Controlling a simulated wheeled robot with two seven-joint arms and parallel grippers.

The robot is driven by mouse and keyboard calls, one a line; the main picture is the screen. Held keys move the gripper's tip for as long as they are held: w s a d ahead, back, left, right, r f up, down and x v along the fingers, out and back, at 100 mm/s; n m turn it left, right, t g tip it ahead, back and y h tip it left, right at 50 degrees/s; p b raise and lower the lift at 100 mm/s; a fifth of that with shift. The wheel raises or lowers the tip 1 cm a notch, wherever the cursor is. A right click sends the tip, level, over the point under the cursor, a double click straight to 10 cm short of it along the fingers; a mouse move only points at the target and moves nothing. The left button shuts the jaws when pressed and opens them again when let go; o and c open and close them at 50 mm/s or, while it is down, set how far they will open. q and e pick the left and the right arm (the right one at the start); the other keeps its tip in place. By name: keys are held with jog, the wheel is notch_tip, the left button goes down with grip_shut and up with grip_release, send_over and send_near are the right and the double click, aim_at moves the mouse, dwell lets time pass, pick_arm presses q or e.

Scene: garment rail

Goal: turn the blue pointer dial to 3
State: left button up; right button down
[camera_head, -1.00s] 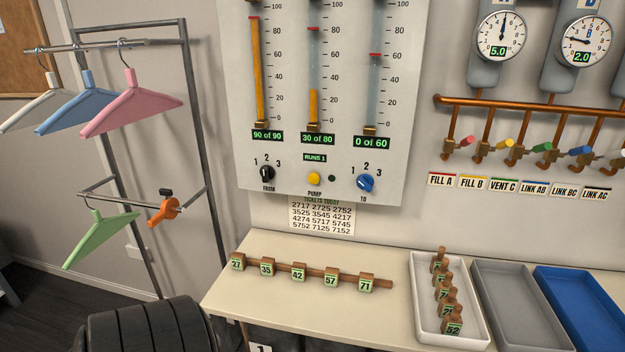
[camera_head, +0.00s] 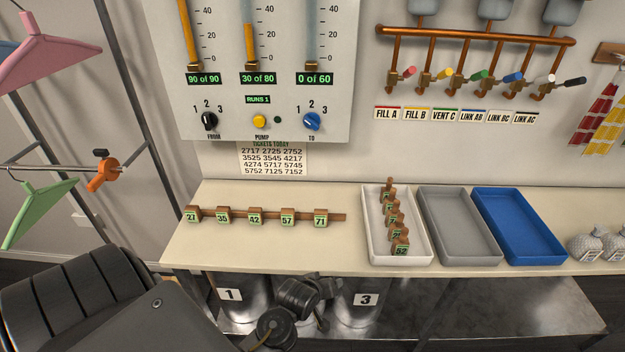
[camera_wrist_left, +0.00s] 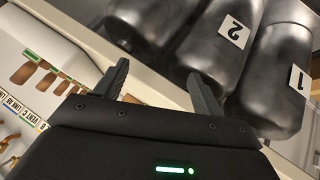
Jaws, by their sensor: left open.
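The blue pointer dial (camera_head: 312,121), marked TO, is on the grey panel under the 0 of 60 gauge. The numbers 1, 2 and 3 are printed around its upper side. Its pointer seems to lean up and left toward 1, but it is small. My left gripper (camera_wrist_left: 160,88) is open and empty in the left wrist view, its two fingers apart, with dark canisters beyond them. In the head view my dark arm parts are low in front of the table, well below the dial. My right gripper is not in view.
The panel also has a black FROM dial (camera_head: 209,121) and a yellow PUMP button (camera_head: 259,121). Below is a table (camera_head: 260,250) with a rail of numbered blocks (camera_head: 255,217) and a white tray (camera_head: 375,255). A garment rail (camera_head: 135,80) stands at the left.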

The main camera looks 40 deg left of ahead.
pick_arm(q)
jog(key=w+a+r+n+t+y, duration=0.1)
jog(key=w+a+r+n+t, duration=0.2)
jog(key=r, duration=0.6)
jog(key=w+a+r+n+t+y, duration=0.1)
jog(key=w+a+r+n, duration=0.15)
jog(key=r+n, duration=0.45)
jog(key=n+t+y, duration=0.2)
jog(key=n+y, duration=0.5)
jog(key=n, duration=1)
send_near(313, 124)
jog(key=shift+m, duration=0.3)
jog(key=p+x, duration=0.3)
jog(key=x, duration=0.4)
jog(key=shift+r, duration=0.2)
jog(key=shift+w+a+f, duration=0.1)
jog(key=shift+w+a, duration=0.3)
jog(key=shift+w, duration=0.15)
jog(key=shift+c, duration=0.4)
jog(key=c, duration=0.9)
